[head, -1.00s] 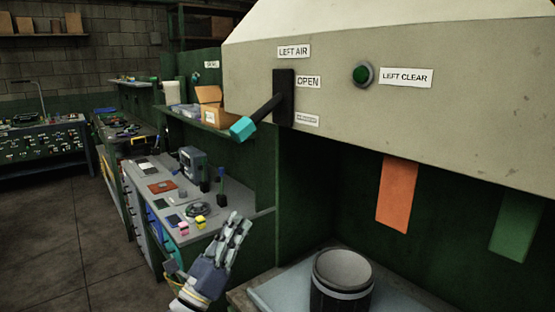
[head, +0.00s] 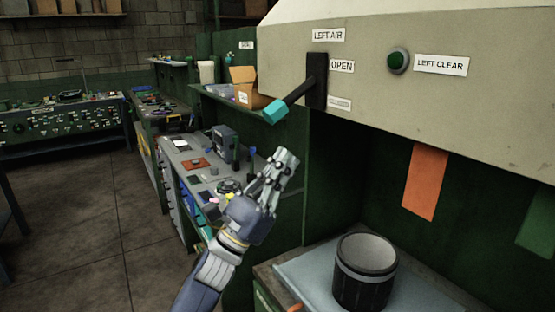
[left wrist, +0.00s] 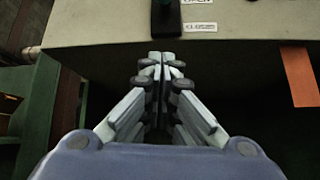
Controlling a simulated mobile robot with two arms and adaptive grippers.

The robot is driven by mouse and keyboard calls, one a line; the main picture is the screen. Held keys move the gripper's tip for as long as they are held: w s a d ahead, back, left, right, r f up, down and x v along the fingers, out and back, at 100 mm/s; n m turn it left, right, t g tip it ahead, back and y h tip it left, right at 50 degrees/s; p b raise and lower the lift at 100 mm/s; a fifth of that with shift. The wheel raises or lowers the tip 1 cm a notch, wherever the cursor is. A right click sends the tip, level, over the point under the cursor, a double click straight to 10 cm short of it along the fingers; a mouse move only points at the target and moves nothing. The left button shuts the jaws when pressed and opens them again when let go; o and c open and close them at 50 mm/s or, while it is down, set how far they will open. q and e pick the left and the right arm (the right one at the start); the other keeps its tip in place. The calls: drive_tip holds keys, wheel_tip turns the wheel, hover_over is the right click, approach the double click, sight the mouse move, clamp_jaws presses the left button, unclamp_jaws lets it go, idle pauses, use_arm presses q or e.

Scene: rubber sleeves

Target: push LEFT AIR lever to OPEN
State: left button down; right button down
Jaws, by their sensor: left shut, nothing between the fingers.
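The LEFT AIR lever (head: 292,95) has a black arm and a teal tip, and it sticks out down and to the left from a black slotted plate (head: 317,80) on the beige panel. The OPEN label (head: 342,66) is right of the plate's upper part. My left gripper (head: 286,160) is shut and empty, below the lever tip and apart from it in the picture. In the left wrist view the closed fingers (left wrist: 160,62) point toward the panel's lower edge, with the dark plate (left wrist: 166,20) just beyond. My right gripper is not in view.
A green button (head: 398,61) is beside the LEFT CLEAR label. An orange strip (head: 425,182) hangs under the panel. A black canister (head: 365,272) stands on the surface below. A cluttered bench (head: 200,170) is at the left, with open floor beyond.

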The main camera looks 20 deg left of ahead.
sight(293, 99)
use_arm(q)
drive_tip(key=p+x, duration=0.2)
drive_tip(key=x, duration=0.1)
drive_tip(key=p+x, duration=0.1)
drive_tip(key=x, duration=0.3)
drive_tip(key=shift+s+a+r+p, duration=0.1)
drive_tip(key=shift+s+r+p, duration=0.15)
drive_tip(key=shift+p, duration=0.15)
drive_tip(key=s+a+p, duration=0.1)
drive_tip(key=s, duration=0.2)
drive_tip(key=shift+a+r+p, duration=0.35)
drive_tip(key=shift+r, duration=0.05)
drive_tip(key=shift+w+d, duration=0.1)
drive_tip(key=shift+w, duration=0.05)
